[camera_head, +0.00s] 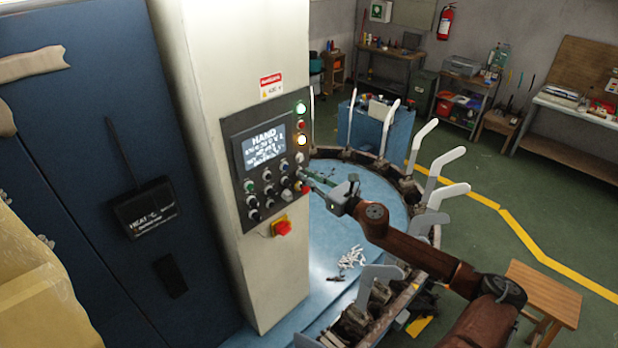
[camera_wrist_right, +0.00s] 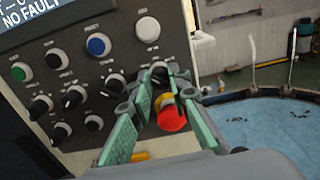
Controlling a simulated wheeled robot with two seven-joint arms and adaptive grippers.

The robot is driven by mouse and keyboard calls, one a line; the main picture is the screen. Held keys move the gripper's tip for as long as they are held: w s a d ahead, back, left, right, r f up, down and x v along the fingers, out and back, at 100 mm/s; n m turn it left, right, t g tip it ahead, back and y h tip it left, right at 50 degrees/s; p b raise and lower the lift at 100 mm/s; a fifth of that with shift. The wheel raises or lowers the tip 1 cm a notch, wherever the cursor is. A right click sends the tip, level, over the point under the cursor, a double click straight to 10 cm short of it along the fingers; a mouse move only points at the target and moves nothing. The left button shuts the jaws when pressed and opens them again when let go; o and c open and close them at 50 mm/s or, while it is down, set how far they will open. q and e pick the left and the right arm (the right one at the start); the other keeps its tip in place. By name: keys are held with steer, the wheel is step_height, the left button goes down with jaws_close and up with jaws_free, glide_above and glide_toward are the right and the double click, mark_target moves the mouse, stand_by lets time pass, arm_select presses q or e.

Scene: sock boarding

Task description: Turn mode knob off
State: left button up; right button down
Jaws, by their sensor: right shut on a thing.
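The control panel (camera_head: 268,160) is on the cream column, with a screen and rows of buttons and black knobs. My right gripper (camera_head: 307,175) reaches its right edge from the right. In the right wrist view, the green fingers of the right gripper (camera_wrist_right: 159,84) are closed around a small black knob (camera_wrist_right: 159,72), partly hidden between the fingertips. Its label and pointer cannot be read, so I cannot tell its setting. A red button (camera_wrist_right: 171,114) with a yellow ring sits just below, between the fingers. My left gripper is not in view.
A red emergency stop (camera_head: 283,228) on a yellow plate is below the panel. Other black knobs (camera_wrist_right: 73,97) sit to the left of the fingers. The round blue table (camera_head: 325,245) with white sock forms (camera_head: 445,194) around it stands to the right.

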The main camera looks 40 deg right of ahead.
steer(key=shift+m, duration=0.3)
steer(key=shift+d+m+p, duration=0.15)
steer(key=shift+m+p, duration=1.45)
steer(key=shift+m, duration=2.5)
steer(key=c, duration=1.8)
jaws_free()
steer(key=shift+s, duration=0.1)
steer(key=s, duration=0.8)
steer(key=s+d, duration=0.1)
steer(key=s, duration=0.3)
